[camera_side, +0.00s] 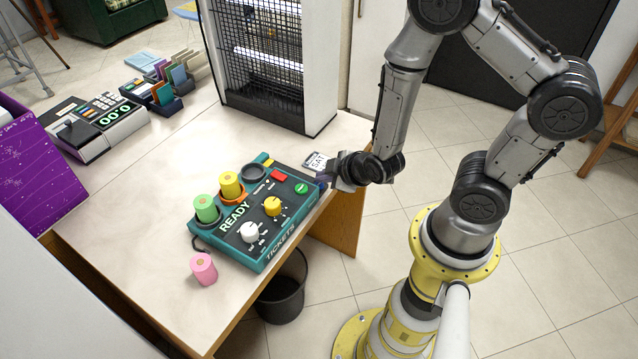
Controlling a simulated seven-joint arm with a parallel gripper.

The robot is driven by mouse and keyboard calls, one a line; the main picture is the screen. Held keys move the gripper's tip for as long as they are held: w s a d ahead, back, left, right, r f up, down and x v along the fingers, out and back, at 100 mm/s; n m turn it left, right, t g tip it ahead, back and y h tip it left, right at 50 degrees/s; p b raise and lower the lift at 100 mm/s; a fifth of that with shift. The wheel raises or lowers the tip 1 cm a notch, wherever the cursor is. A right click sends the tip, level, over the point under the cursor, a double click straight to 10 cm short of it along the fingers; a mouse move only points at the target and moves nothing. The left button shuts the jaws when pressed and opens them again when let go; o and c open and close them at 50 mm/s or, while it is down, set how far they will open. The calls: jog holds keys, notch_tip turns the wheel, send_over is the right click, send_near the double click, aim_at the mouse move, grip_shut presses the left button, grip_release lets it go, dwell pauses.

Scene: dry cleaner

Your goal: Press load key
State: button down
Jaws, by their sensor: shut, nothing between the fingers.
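The teal ticket machine (228,242) lies on the table, marked READY and TICKETS. Its top has a round green key (302,188), a red key (279,176), a yellow knob (272,206) and a white knob (249,232). The small key labels are too small to read, so I cannot tell which is the load key. My gripper (326,179) is shut and empty at the machine's right end, close to the green key. I cannot tell whether it touches the machine. A green roll (206,208) and a yellow roll (231,185) sit in round holders; a third holder (254,172) looks empty.
A pink roll (203,269) stands on the table beside the machine. A SAT date card (317,161) is just behind my gripper. A cash register (98,123) and a card rack (160,98) are at the back left. The table's middle (150,190) is clear.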

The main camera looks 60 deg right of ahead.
jog(key=shift+r, duration=0.3)
jog(key=shift+r, duration=2.55)
jog(key=shift+w+r, duration=0.1)
jog(key=shift+r, duration=0.05)
jog(key=w+r+t, duration=0.2)
jog(key=w+r, duration=0.2)
jog(key=r, duration=0.5)
notch_tip(320, 180, up, 10)
jog(key=r+m+t+y, duration=0.1)
jog(key=y, duration=0.2)
send_over(323, 186)
jog(key=w+a, duration=0.1)
jog(key=a, duration=0.3)
jog(key=s+f+m+g, duration=0.1)
jog(key=s+m+g, duration=0.3)
jog(key=s, duration=1.2)
jog(key=shift+g, duration=1.1)
